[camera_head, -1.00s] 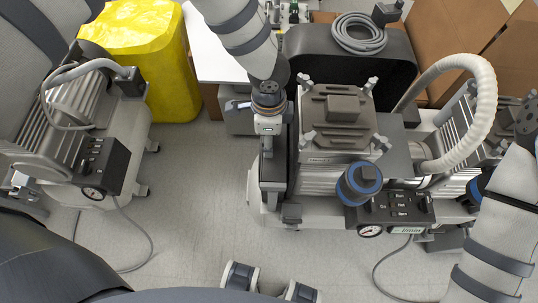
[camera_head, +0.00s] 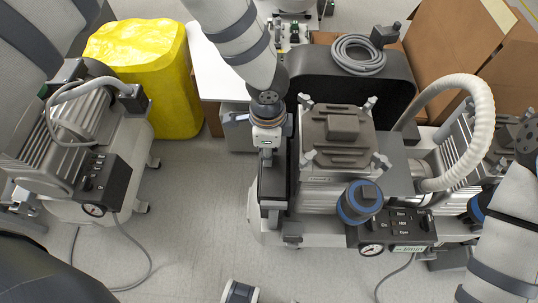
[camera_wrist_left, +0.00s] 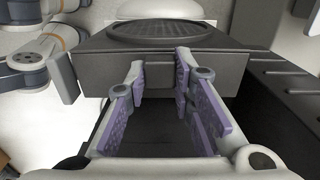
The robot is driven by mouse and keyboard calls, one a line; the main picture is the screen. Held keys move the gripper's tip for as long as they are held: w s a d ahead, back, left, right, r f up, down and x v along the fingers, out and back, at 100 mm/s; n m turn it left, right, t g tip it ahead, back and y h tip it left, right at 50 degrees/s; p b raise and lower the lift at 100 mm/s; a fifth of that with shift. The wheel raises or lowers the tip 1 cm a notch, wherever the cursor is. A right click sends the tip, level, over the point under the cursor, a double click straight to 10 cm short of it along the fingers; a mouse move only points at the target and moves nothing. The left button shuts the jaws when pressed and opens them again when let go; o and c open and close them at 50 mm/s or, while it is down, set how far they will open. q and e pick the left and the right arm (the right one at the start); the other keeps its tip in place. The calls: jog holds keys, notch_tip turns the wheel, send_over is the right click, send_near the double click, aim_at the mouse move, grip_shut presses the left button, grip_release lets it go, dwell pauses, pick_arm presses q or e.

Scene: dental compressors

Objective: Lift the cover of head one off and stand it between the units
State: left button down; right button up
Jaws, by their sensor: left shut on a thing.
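The right compressor unit (camera_head: 320,200) has a head with a dark ribbed top plate (camera_head: 340,128) and grey knobs at its corners. My left gripper (camera_head: 267,150) is at the left side of this unit, pointing down. It is shut on a dark, box-like cover (camera_head: 272,185), which hangs upright close beside the unit; I cannot tell whether it touches the unit or the floor. In the left wrist view the purple-padded fingers (camera_wrist_left: 160,85) meet the near edge of a dark box with a round grille (camera_wrist_left: 160,40). My right arm (camera_head: 500,240) is at the right; its gripper is out of sight.
The left compressor unit (camera_head: 90,150) stands across a clear strip of grey floor (camera_head: 195,215). A pale hose (camera_head: 475,100) arches at the right. Cables (camera_head: 135,262) lie on the floor.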

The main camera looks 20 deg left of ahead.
pick_arm(q)
notch_tip(320, 180, up, 5)
jog(key=shift+r, duration=0.1)
jog(key=s+a, duration=0.3)
jog(key=a, duration=0.6)
jog(key=s+a, duration=0.2)
jog(key=a, duration=0.7)
notch_tip(320, 180, up, 12)
jog(key=p, duration=0.5)
jog(key=shift+s+a, duration=0.2)
jog(key=shift+a, duration=0.2)
pick_arm(e)
jog(key=w+r+t, duration=0.2)
jog(key=w+r, duration=0.4)
jog(key=shift+w+t, duration=0.15)
jog(key=shift+t, duration=0.15)
pick_arm(q)
jog(key=shift+f, duration=0.2)
